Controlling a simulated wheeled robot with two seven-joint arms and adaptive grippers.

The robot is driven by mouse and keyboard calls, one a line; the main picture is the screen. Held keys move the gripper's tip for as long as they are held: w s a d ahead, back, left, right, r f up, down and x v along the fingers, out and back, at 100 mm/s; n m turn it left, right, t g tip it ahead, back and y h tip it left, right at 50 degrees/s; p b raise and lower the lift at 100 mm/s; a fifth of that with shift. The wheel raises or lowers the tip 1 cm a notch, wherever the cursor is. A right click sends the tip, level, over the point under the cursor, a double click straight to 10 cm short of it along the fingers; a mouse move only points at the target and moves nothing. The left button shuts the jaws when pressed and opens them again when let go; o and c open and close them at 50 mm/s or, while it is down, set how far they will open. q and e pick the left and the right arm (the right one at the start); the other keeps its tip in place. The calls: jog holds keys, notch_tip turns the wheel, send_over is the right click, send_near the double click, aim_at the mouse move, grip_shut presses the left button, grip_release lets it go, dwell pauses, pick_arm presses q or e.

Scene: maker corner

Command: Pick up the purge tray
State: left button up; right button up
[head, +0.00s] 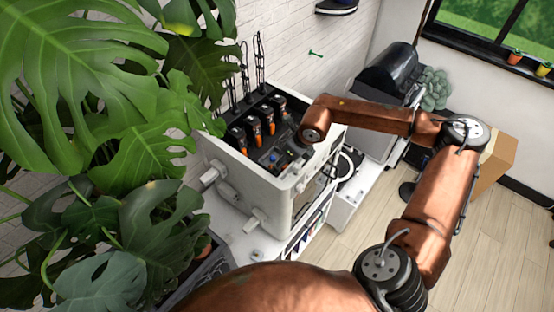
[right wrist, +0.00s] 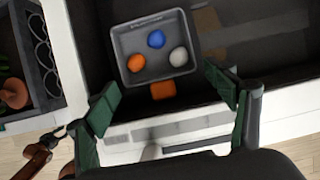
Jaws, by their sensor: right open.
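The purge tray, a small grey square tray (right wrist: 157,66), sits at the upper middle of the right wrist view on a dark surface inside a white-edged housing. It holds an orange ball (right wrist: 136,62), a blue ball (right wrist: 156,39) and a whitish ball (right wrist: 178,56). An orange block (right wrist: 163,91) shows at its near edge; I cannot tell if it is part of the tray. My right gripper (right wrist: 163,97) is open, its green fingertips apart on either side of the tray's near end, with nothing between them gripped. In the head view the right gripper is hidden. My left gripper is out of view.
The white machine (head: 233,180) has several orange-and-black items (head: 254,131) in its open top. Large plant leaves (head: 75,80) crowd the left. A dark, rounded machine (head: 388,75) stands behind. A black compartment tray (right wrist: 35,50) lies left in the wrist view.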

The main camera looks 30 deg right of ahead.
jog(key=shift+x, duration=0.85)
jog(key=shift+c, duration=0.2)
jog(key=shift+a, duration=0.1)
jog(key=c, duration=0.9)
